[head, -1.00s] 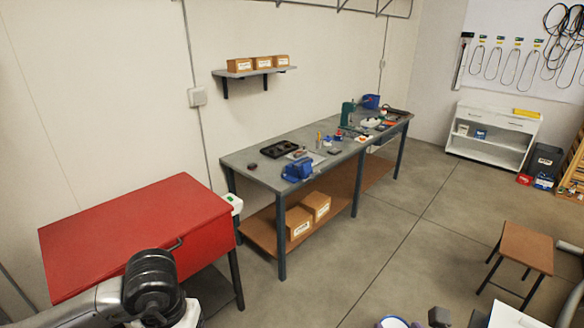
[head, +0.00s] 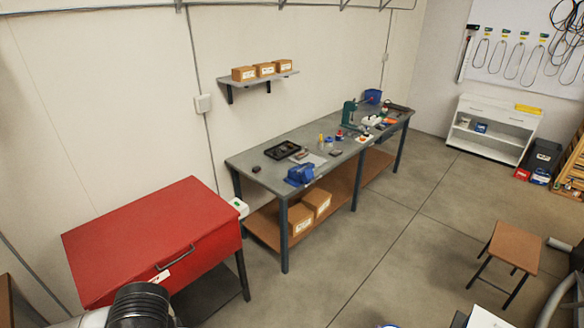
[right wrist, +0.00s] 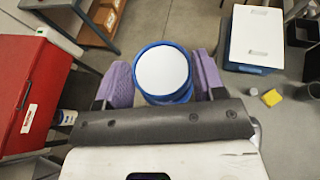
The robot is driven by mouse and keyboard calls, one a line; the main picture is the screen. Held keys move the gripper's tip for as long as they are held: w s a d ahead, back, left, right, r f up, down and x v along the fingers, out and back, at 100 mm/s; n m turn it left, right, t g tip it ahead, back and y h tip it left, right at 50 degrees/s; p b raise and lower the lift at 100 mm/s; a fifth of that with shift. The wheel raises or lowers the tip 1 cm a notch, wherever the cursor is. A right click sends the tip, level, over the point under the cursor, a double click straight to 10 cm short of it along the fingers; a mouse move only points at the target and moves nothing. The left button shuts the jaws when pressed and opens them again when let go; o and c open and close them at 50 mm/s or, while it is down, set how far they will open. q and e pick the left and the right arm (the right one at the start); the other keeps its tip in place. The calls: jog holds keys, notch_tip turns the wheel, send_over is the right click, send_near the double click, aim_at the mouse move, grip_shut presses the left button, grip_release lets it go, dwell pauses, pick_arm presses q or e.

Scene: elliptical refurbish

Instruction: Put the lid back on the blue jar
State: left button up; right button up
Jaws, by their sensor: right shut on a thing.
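In the right wrist view a round thing with a flat white top and a blue rim (right wrist: 162,70) sits between the purple fingers of my right gripper (right wrist: 164,80), which is shut on it. More blue shows below the rim. I cannot tell whether this is the jar, the lid, or both together. A small piece of a blue-rimmed round thing (head: 390,326) shows at the bottom edge of the head view. My left gripper is not in view; only part of my left arm shows at the lower left of the head view.
A red cabinet (head: 150,235) stands at the left. A long workbench (head: 240,162) with tools runs along the wall; a wooden stool (head: 513,248) is at the right. The right wrist view shows a white-topped box (right wrist: 256,38) and a yellow block (right wrist: 271,97) on a grey surface.

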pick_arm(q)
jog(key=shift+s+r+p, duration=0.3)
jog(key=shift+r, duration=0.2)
pick_arm(e)
jog(key=shift+s+d+r+m, duration=0.1)
jog(key=shift+s+r+m, duration=0.15)
jog(key=shift+m, duration=0.05)
jog(key=w+a+f+n+t+y, duration=0.1)
jog(key=w+a+f+n+y, duration=0.1)
jog(key=a+n+y, duration=0.6)
jog(key=a+y, duration=0.1)
jog(key=a, duration=0.5)
jog(key=shift+a, duration=0.35)
jog(key=shift+w+f, duration=0.1)
